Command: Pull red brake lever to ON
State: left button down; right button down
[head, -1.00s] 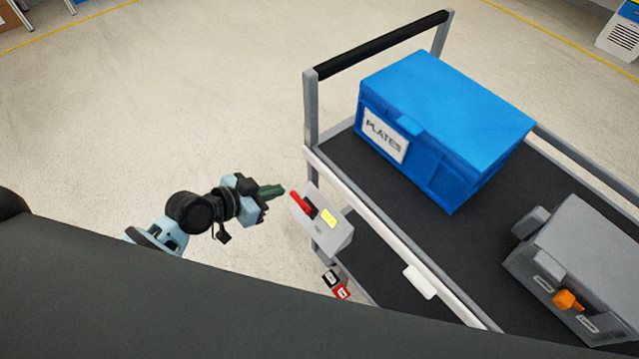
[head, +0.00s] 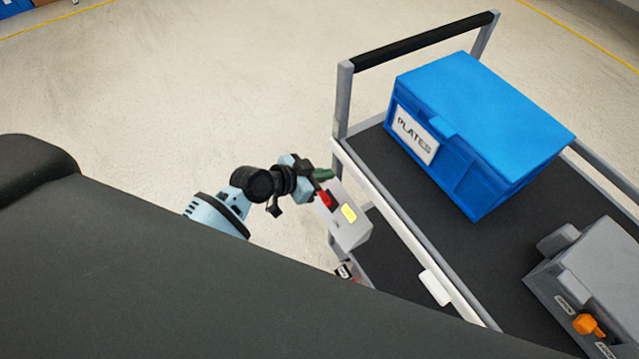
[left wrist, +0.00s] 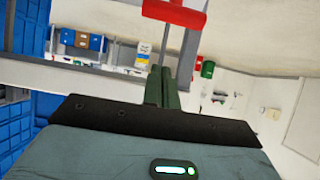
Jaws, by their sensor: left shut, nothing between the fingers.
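The red brake lever (head: 325,199) is on a grey box (head: 348,226) with a yellow label, mounted at the cart's near left corner post. In the left wrist view the lever's red grip (left wrist: 177,12) shows at the top, with a thin metal rod below it. My left gripper (head: 325,174) is at the lever, partly covering it in the head view. Its green fingers (left wrist: 162,88) are shut with nothing between them, and their tips overlap the rod in the wrist view. I cannot tell whether they touch it. My right gripper is not in view.
The cart (head: 364,178) holds a blue PLATES crate (head: 482,130) and a grey box with an orange knob (head: 587,324). A black handle bar (head: 425,42) spans its far left end. The floor left of the cart is clear.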

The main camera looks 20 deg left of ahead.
aim_at(324, 197)
pick_arm(q)
notch_tip(324, 197, down, 3)
jog(key=shift+s+f, duration=0.1)
jog(key=shift+s+a+f, duration=0.3)
jog(key=shift+s+a, duration=0.05)
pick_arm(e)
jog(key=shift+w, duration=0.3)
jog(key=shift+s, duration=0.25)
